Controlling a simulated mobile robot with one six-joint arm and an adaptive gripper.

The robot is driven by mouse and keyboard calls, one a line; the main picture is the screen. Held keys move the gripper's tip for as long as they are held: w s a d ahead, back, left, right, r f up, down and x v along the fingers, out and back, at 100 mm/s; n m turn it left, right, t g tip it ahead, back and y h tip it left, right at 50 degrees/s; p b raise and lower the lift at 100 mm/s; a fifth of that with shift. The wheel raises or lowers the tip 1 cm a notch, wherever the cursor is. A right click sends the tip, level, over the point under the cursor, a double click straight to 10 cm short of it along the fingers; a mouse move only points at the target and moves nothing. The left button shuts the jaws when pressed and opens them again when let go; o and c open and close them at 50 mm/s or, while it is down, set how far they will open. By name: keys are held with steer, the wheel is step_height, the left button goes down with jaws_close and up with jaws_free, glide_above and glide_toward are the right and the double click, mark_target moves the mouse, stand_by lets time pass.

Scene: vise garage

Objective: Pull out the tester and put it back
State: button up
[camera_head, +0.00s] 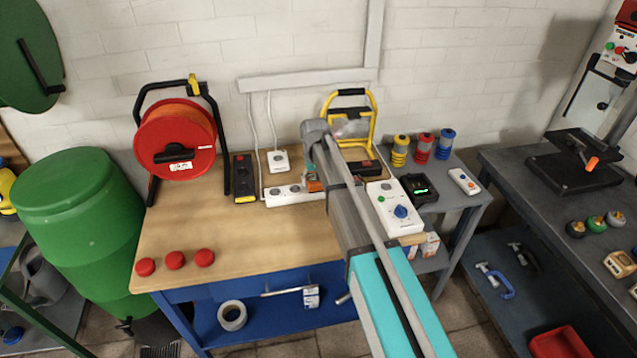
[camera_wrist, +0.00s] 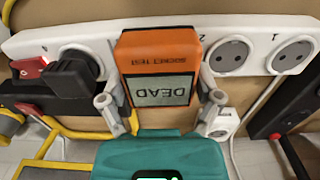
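The tester (camera_wrist: 160,70) is an orange block marked SOCKET TEST, with a grey display reading DEAD. It sits at the white power strip (camera_wrist: 225,50), left of the socket labelled 2; its plug side is hidden. My gripper (camera_wrist: 162,100) has one grey finger at each side of the tester, close against its edges. I cannot tell whether both fingers press on it. In the head view, the strip (camera_head: 285,192) lies at the back of the wooden bench, with a bit of the orange tester (camera_head: 314,185) showing beside my arm.
A black plug (camera_wrist: 75,78) and red switch (camera_wrist: 28,67) are on the strip left of the tester. Sockets 1 and 2 are empty. A red cable reel (camera_head: 176,140), yellow-framed lamp (camera_head: 350,120) and white control box (camera_head: 396,207) stand around. The bench's (camera_head: 255,245) front middle is clear.

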steer(key=c, duration=0.4)
steer(key=shift+r, duration=0.1)
steer(key=shift+r+p, duration=0.55)
steer(key=shift+p, duration=0.1)
steer(key=shift+r+p, duration=0.55)
steer(key=shift+p, duration=0.05)
steer(key=shift+r+p, duration=1.7)
steer(key=shift+r, duration=0.05)
